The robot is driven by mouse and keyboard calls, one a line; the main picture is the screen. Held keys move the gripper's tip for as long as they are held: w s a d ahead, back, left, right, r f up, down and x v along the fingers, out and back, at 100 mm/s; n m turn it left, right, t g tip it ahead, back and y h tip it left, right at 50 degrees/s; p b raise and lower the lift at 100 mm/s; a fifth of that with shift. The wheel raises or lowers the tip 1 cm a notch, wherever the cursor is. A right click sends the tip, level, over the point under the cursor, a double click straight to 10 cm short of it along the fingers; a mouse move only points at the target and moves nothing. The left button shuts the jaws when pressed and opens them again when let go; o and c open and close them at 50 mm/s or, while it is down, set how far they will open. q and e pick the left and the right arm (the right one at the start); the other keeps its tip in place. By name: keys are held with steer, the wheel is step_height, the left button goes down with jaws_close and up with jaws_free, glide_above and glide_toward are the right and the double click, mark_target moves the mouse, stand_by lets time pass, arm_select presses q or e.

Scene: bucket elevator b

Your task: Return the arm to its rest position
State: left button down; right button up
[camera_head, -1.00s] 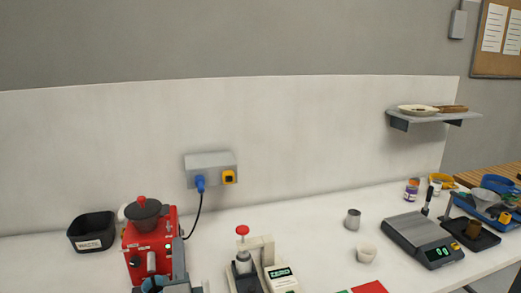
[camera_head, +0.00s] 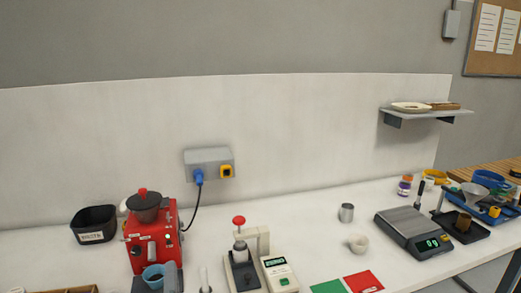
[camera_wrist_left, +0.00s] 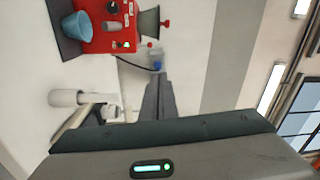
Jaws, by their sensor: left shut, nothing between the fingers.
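My left gripper (camera_wrist_left: 157,100) shows in the left wrist view with its two dark fingers together and nothing between them. In the wrist view, the blue cup (camera_wrist_left: 77,25) stands at the red machine (camera_wrist_left: 108,28), apart from the fingers. Most of my left arm is out of the head view. My right gripper is in neither view.
A press with a red knob (camera_head: 240,250) stands to the right, with a white upright rod (camera_head: 205,280) beside it. A black bin (camera_head: 94,225) is at the left.

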arm_select(q)
steer(key=s+a+f+n+g+h, duration=0.1)
steer(key=s+a+f+n+g, duration=0.15)
steer(key=s+f, duration=0.45)
steer(key=s+a+f+n+g+h, duration=0.1)
steer(key=s+f+n+g, duration=0.25)
steer(key=f, duration=0.75)
steer(key=s+d+f+n+g+h, duration=0.15)
steer(key=s+f+g, duration=0.35)
steer(key=s, duration=0.6)
steer(key=s+f+n+g+h, duration=0.25)
steer(key=s+f, duration=0.45)
steer(key=s, duration=0.5)
step_height(320, 180, down, 30)
steer(key=g+b, duration=0.2)
steer(key=b, duration=0.1)
steer(key=s+a+f+g+b, duration=0.1)
steer(key=s+a+f+b, duration=0.1)
steer(key=s+f, duration=1.7)
steer(key=shift+a+f+y, duration=0.3)
steer(key=shift+a+f, duration=0.3)
steer(key=shift+f, duration=0.35)
